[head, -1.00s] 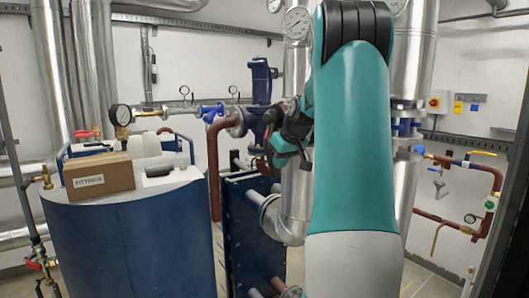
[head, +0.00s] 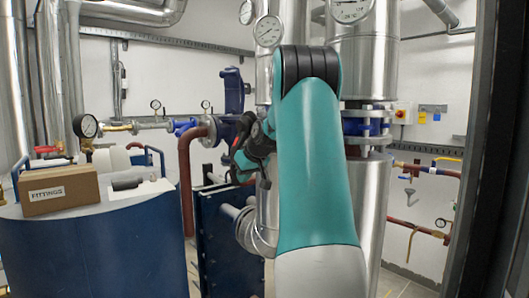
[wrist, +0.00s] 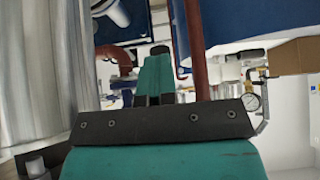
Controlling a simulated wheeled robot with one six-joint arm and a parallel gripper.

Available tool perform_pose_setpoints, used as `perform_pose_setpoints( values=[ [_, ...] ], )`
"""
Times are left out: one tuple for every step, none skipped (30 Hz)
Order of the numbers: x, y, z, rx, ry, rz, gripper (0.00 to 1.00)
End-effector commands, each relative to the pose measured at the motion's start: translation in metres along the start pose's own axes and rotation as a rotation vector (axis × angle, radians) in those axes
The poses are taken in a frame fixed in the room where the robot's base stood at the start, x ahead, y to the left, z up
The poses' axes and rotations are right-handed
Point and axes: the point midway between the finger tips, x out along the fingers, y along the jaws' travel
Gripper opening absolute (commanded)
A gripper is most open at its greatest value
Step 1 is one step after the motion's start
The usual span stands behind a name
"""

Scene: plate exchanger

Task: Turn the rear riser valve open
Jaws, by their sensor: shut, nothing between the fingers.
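A blue valve body (head: 366,127) sits between flanges on the silver riser right of my arm in the head view. I cannot tell for sure that it is the rear riser valve, and its handle is not clear. My gripper (head: 238,168) is at the left of my arm, in front of the blue pump-like unit (head: 230,125), well apart from that valve. In the wrist view my gripper's teal fingers (wrist: 154,68) lie together, shut and empty. The wrist view shows pipework beyond them, with no riser valve I can make out.
A blue tank (head: 95,250) at the left carries a FITTINGS box (head: 62,189). A dark blue plate exchanger (head: 225,245) stands beside my arm. A red pipe (head: 425,172) runs along the right wall. A dark post (head: 475,170) closes off the right edge.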

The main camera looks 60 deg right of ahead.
Motion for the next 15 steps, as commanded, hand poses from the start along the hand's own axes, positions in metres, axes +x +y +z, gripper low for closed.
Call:
perform_pose_setpoints(
  values=[
    [0.0,-0.002,-0.008,-0.009,0.025,0.0,0.0],
    [0.0,-0.002,-0.008,-0.009,0.026,0.0,0.0],
    [0.0,-0.002,-0.009,-0.009,0.027,0.0,0.0],
    [0.0,-0.002,-0.009,-0.01,0.027,0.0,0.0],
    [0.0,-0.002,-0.009,-0.01,0.027,0.0,0.0],
    [0.0,-0.002,-0.009,-0.01,0.027,0.0,0.0],
    [0.0,-0.002,-0.009,-0.01,0.027,-0.001,0.0],
    [0.0,-0.002,-0.009,-0.01,0.027,-0.001,0.0],
    [0.0,-0.002,-0.009,-0.01,0.027,-0.001,0.0],
    [0.0,-0.002,-0.009,-0.01,0.027,-0.001,0.0],
    [-0.001,-0.002,-0.009,-0.01,0.028,-0.001,0.0],
    [-0.002,-0.002,-0.01,-0.01,0.028,-0.001,0.0],
    [-0.003,-0.002,-0.01,-0.01,0.028,-0.001,0.0],
    [-0.006,-0.002,-0.01,-0.01,0.028,0.0,0.0],
    [-0.01,-0.002,-0.011,-0.01,0.029,0.0,0.0]
  ],
)
